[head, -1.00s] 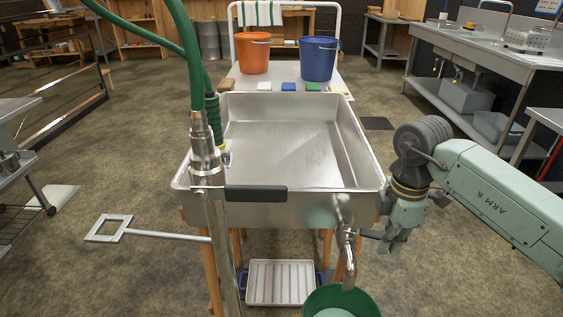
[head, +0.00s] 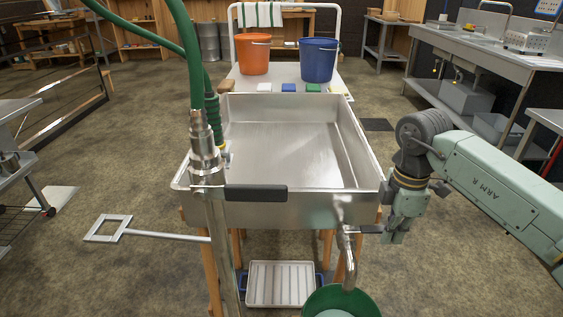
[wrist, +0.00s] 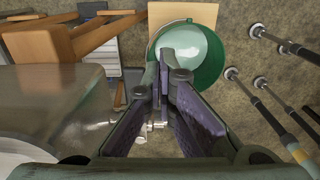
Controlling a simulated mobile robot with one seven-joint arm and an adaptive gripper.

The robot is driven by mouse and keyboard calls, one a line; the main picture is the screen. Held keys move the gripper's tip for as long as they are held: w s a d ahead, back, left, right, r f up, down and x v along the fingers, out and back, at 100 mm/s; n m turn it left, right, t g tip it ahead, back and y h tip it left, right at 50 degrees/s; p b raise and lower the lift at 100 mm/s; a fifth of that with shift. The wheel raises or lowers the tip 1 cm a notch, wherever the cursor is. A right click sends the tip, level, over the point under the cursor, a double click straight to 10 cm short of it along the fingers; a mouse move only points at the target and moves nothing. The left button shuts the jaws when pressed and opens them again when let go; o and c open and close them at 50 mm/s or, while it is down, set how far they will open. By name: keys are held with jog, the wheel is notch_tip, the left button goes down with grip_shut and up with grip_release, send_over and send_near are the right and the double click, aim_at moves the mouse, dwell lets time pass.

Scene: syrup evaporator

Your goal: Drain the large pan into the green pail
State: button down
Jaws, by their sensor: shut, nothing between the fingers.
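The large pan (head: 290,208) is a wide, shallow steel tray on wooden legs. I cannot tell whether clear liquid covers its floor. A metal drain tap with a bent spout (head: 349,272) comes off its front right. The tap's dark handle (head: 370,230) points right, toward my gripper. The green pail (head: 369,306) stands below the spout, cut off by the picture's bottom edge; it also shows in the wrist view (wrist: 215,75), pale inside. No stream shows at the spout. My gripper (head: 393,238) is shut and empty beside the handle's end; contact is unclear. Its fingers (wrist: 164,60) overlap the pail in the wrist view.
A steel post with a green hose (head: 205,160) stands at the near left. An orange bucket (head: 253,57) and a blue bucket (head: 318,60) stand on a bench behind the pan. A ribbed white tray (head: 282,283) lies below.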

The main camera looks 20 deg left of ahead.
notch_tip(320, 180, up, 9)
jog(key=s+p, duration=0.2)
jog(key=p, duration=0.2)
jog(key=shift+d, duration=0.35)
jog(key=shift+s, duration=0.1)
dwell(0.3)
